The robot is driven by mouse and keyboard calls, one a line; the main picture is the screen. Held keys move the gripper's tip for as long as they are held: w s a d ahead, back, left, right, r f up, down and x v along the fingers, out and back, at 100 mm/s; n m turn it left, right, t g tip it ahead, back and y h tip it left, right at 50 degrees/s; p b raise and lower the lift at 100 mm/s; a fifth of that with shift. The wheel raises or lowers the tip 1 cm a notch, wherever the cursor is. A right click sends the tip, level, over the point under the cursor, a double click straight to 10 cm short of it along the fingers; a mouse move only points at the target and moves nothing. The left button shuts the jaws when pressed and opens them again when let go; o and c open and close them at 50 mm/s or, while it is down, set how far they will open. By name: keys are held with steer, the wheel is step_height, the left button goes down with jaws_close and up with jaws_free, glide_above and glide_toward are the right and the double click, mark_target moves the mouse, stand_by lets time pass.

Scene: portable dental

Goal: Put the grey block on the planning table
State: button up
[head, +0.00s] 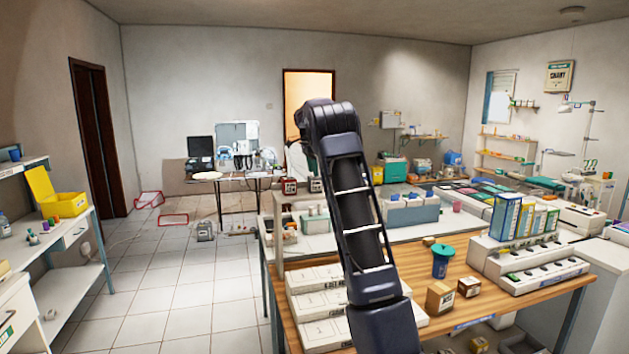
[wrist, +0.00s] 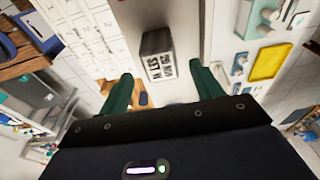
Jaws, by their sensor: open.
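In the wrist view, a dark grey block (wrist: 157,56) with a white, black-lettered label sits on a pale surface. My gripper (wrist: 160,84) is open, its two green fingers spread. The block lies beyond and between the fingertips, with gaps on both sides and no visible contact. In the head view my raised dark arm fills the middle; the gripper and this block cannot be made out there. I cannot tell which is the planning table.
The wooden table holds white boxes (head: 313,306), a teal-lidded cup (head: 442,262), a cardboard box (head: 440,298) and a white rack (head: 530,262). A shelf unit (head: 70,283) with a yellow bin (head: 62,204) stands left. The tiled floor between is mostly open.

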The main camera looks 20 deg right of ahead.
mark_target(311, 176)
steer(key=r, duration=0.4)
steer(key=shift+a+r, duration=0.3)
steer(key=s+a+r+n+t+y, duration=0.15)
steer(key=s+n, duration=0.25)
steer(key=s, duration=1)
steer(key=s+r+n+t, duration=0.1)
steer(key=s+r+n, duration=0.3)
steer(key=s, duration=1)
steer(key=s+a+f+n, duration=0.1)
steer(key=s+f+n, duration=0.2)
steer(key=s, duration=0.6)
steer(key=s+a+f+n+t, duration=0.1)
steer(key=s+a+f+n, duration=0.1)
steer(key=s+f, duration=0.6)
steer(key=s+a+f+n+t, duration=0.1)
steer(key=s+f+n, duration=0.4)
steer(key=s, duration=0.6)
steer(key=shift+s+a+f, duration=0.15)
steer(key=shift+a+f, duration=0.2)
